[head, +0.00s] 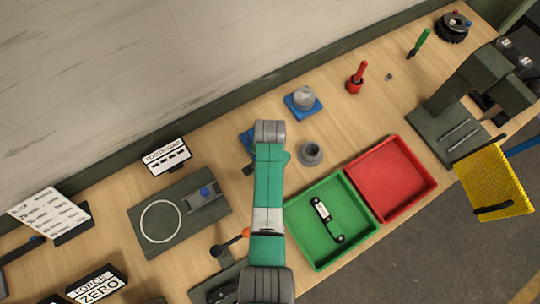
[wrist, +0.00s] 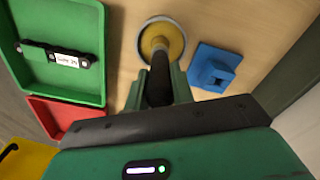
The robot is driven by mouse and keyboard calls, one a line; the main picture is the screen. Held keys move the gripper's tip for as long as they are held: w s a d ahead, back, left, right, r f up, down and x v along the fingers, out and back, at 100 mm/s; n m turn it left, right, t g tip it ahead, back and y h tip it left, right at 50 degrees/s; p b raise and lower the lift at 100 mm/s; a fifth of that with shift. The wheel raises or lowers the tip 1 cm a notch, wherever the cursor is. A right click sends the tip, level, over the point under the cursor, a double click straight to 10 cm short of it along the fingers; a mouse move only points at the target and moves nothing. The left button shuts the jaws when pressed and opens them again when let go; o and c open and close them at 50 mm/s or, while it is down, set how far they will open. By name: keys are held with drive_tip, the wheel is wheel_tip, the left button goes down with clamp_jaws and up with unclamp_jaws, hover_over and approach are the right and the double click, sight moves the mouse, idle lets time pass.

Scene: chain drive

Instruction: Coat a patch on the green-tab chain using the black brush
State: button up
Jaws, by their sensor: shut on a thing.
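In the wrist view my gripper (wrist: 160,92) is shut on a dark upright handle, which I take for the black brush (wrist: 159,80). Its far end is over or in a round grey-rimmed pot (wrist: 149,28) with a yellowish inside; the bristles are hidden, so I cannot tell contact. In the head view my arm covers the gripper and brush. A black chain piece with a white label (head: 322,210) lies in the green tray (head: 298,238). It also shows in the wrist view (wrist: 45,50). Its green tab is hard to make out.
A red tray (head: 415,160) adjoins the green one. A grey cup (head: 311,153) and a blue base with a grey part (head: 303,100) stand near my arm. A blue holder (wrist: 213,68) is beside the pot. A dark fixture plate (head: 150,240) lies left; a red-handled tool (head: 357,78) stands behind.

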wheel_tip(320, 180, up, 7)
drive_tip(key=p, duration=0.6)
drive_tip(key=shift+f, duration=0.2)
drive_tip(key=s+r+n, duration=0.5)
drive_tip(key=r+n, duration=0.1)
drive_tip(key=r, duration=0.5)
drive_tip(key=shift+s+r, duration=0.2)
drive_tip(key=shift+s, duration=0.15)
drive_tip(key=shift+d, duration=0.15)
